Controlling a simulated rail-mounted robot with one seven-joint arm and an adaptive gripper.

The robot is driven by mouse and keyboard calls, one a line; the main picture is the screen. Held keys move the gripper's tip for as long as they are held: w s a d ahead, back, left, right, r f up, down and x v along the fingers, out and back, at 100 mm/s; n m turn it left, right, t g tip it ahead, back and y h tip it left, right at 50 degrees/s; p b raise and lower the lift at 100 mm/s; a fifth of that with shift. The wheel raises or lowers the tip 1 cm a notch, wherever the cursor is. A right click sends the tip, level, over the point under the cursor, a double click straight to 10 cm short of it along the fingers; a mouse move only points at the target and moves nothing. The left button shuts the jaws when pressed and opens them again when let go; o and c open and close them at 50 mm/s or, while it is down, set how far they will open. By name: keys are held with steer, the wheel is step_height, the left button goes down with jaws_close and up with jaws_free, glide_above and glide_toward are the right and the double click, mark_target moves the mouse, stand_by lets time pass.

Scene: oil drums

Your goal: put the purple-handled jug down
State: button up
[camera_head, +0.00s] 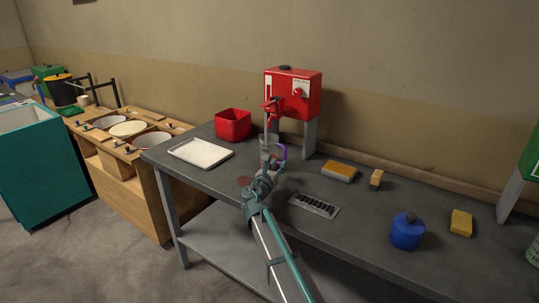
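The jug (267,143) is a small grey vessel with a purple handle (283,152) on its right side. It is upright below the spout of the red dispenser, near the back of the grey table (230,178). My gripper (272,166) comes in from the front and meets the jug and the lower part of its handle in the picture. The fingers are small and overlap the jug, so I cannot tell whether they are closed on the handle. My gripper hides the jug's lower part and base, so contact with the table is unclear.
The red dispenser (293,92) stands behind the jug. A red bin (233,124) and white tray (200,153) are to the left. A dark grate (314,206), yellow sponge (339,171), wooden block (376,179) and blue canister (407,232) are right. Bare tabletop lies between them.

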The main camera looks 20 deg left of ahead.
mark_target(284, 156)
steer(key=shift+w+a+r+p, duration=0.1)
steer(key=shift+w+p, duration=0.15)
steer(key=shift+w, duration=1.75)
steer(key=shift+w+a+r+p, duration=0.1)
steer(key=shift+w+p, duration=0.15)
steer(key=shift+w, duration=1.75)
steer(key=shift+d, duration=0.1)
jaws_close()
